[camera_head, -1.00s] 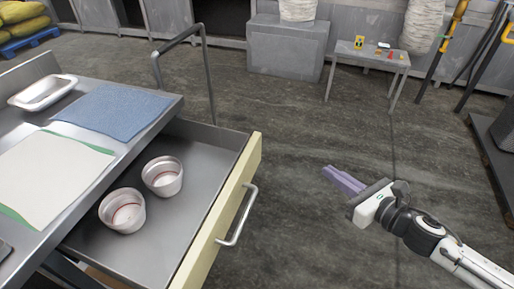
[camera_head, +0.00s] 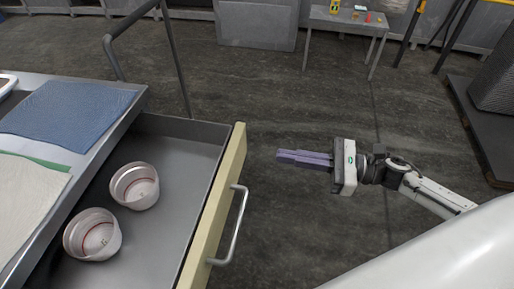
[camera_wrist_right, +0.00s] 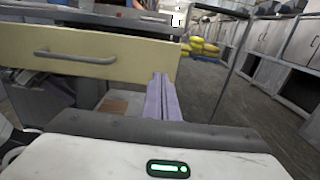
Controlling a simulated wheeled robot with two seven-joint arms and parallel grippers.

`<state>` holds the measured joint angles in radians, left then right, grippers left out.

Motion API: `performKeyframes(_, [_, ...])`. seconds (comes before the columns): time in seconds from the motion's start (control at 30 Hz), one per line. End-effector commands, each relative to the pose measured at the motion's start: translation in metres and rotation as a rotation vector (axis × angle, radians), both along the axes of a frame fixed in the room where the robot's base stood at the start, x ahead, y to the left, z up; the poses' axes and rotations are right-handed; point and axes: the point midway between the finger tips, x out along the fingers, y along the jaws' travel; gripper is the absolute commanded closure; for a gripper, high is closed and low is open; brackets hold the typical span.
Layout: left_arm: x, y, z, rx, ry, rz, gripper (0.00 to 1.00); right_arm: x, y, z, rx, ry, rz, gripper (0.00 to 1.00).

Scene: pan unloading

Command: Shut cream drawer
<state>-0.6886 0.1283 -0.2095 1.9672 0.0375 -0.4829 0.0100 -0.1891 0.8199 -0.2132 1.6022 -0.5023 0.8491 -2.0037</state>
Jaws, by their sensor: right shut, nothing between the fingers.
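The cream drawer (camera_head: 218,200) stands pulled out from under the grey worktable, with a metal bar handle (camera_head: 231,226) on its front. Two white bowls with a red line inside, one farther back (camera_head: 134,187) and one nearer (camera_head: 92,236), sit in the drawer. My right gripper (camera_head: 279,156) is shut and empty, to the right of the drawer front and apart from it, fingers pointing at it. In the right wrist view the cream front (camera_wrist_right: 105,52) and its handle (camera_wrist_right: 75,58) lie ahead, and the fingers (camera_wrist_right: 161,80) overlap its right end. My left gripper is not in view.
The worktable carries a blue cloth (camera_head: 70,112) and a pale cloth with a green edge (camera_head: 28,195). A grey rail (camera_head: 112,60) rises behind the drawer. A small table (camera_head: 346,22) stands at the back.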

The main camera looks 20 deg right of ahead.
Motion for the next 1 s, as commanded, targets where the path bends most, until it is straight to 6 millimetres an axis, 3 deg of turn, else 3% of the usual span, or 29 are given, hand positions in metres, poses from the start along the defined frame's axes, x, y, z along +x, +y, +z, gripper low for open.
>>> performKeyframes(0.2, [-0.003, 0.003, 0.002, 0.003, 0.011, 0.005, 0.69, 0.026, 0.038, 0.003, 0.002, -0.003, 0.0, 1.0])
performKeyframes(0.4, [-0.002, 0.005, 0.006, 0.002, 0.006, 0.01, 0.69, 0.04, 0.058, 0.002, 0.001, -0.001, -0.001, 1.0])
performKeyframes(1.0, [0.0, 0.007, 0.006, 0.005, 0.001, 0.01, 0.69, 0.044, 0.065, 0.0, 0.0, 0.0, -0.006, 1.0])
